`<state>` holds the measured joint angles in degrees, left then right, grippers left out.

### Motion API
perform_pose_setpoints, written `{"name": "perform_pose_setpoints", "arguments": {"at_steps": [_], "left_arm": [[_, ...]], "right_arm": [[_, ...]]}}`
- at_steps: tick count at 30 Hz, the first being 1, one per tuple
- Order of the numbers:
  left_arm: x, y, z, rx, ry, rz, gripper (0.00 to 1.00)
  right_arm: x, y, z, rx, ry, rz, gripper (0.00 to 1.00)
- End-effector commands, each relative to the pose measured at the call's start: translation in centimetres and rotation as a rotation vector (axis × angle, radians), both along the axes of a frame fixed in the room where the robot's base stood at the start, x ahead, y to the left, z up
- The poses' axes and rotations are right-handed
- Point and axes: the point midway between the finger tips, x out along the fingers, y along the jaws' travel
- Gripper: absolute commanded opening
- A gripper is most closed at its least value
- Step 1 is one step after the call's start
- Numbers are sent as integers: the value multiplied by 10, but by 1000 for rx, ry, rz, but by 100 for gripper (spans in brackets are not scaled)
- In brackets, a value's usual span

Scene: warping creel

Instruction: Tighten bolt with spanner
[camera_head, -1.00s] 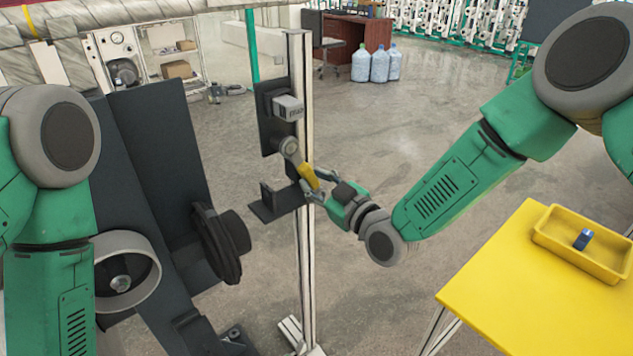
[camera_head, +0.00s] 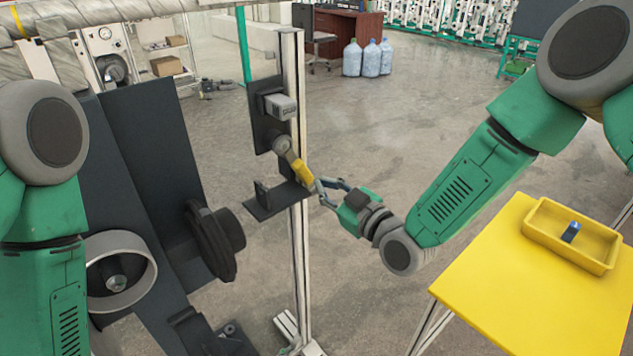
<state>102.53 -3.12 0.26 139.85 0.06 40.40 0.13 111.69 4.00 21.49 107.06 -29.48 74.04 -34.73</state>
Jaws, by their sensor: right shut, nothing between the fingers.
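The spanner (camera_head: 303,172) has a yellow handle and a grey ring head. Its head sits at the dark plate (camera_head: 264,133) on the upright post, and its handle slants down to the right. The bolt is not distinct; the spanner head covers that spot. My right gripper (camera_head: 319,190) is at the handle's lower end, its fingers shut with nothing held between them. Whether the fingertips touch the handle end is hard to tell. My left arm shows at the left edge, but its gripper is out of view.
A grey block (camera_head: 281,106) sits above the spanner, and a dark bracket (camera_head: 277,202) juts out below it. The pale post (camera_head: 298,255) stands behind. A yellow table (camera_head: 500,290) at right holds a yellow tray (camera_head: 560,257) with a small blue object (camera_head: 571,232). Dark machinery fills the left.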

Motion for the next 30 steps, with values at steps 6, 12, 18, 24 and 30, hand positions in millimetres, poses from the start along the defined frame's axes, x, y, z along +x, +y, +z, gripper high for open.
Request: {"name": "perform_pose_setpoints", "arguments": {"at_steps": [6,12,18,24,30], "left_arm": [[0,0,0,0,0,0,61],[0,0,0,0,0,0,61],[-3,0,1,0,-2,0,61],[-2,-1,1,3,-3,0,61],[-2,0,1,0,-3,0,61]], "right_arm": [[1,5,1,-4,-3,2,22],[1,7,2,-5,-5,3,22],[-5,0,1,-4,-3,2,22],[-35,-22,0,-3,0,2,22],[-69,-44,0,-5,0,1,22]]}}
